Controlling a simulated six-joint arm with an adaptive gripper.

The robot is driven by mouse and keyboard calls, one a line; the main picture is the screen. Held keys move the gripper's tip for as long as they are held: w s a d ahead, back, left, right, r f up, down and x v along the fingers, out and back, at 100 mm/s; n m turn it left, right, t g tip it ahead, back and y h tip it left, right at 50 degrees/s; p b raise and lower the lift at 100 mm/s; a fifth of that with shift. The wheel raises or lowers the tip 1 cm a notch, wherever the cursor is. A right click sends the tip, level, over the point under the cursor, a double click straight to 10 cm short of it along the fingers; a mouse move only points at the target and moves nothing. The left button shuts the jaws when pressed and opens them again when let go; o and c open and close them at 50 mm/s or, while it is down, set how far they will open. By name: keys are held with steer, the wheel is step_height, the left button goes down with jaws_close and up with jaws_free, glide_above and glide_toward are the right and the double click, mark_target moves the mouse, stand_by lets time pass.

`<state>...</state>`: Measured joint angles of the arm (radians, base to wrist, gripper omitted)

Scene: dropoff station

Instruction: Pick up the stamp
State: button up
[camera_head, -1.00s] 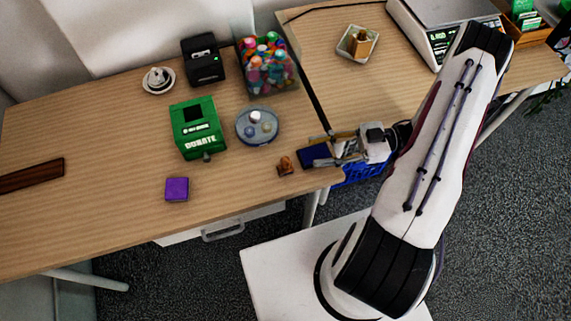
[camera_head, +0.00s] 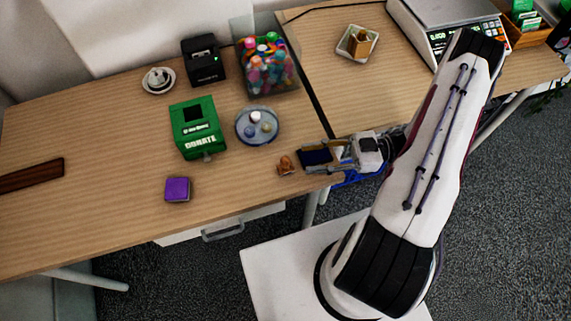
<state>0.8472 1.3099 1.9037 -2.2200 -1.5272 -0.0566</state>
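A small brown object with a rounded knob, which looks like the stamp (camera_head: 285,165), is on the wooden table near its front right corner. My gripper (camera_head: 316,153) comes in from the right, just right of the stamp and apart from it as far as I can see. Its fingers look spread and point left toward the stamp. A dark blue flat pad (camera_head: 316,157) shows between and below the fingers. I cannot tell whether the fingers touch it. The stamp is not between the fingers.
A purple block (camera_head: 177,189) lies left of the stamp. A green donation box (camera_head: 197,130), a round dish (camera_head: 257,126) with small items, and a clear bin (camera_head: 266,66) of colourful things stand behind. The table front between purple block and stamp is clear.

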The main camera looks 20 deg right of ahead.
mark_target(286, 167)
steer(key=shift+a, duration=0.2)
steer(key=shift+w+a+r, duration=0.1)
steer(key=shift+a, duration=1.5)
steer(key=shift+w+a, duration=0.2)
steer(key=shift+a, duration=0.7)
jaws_close()
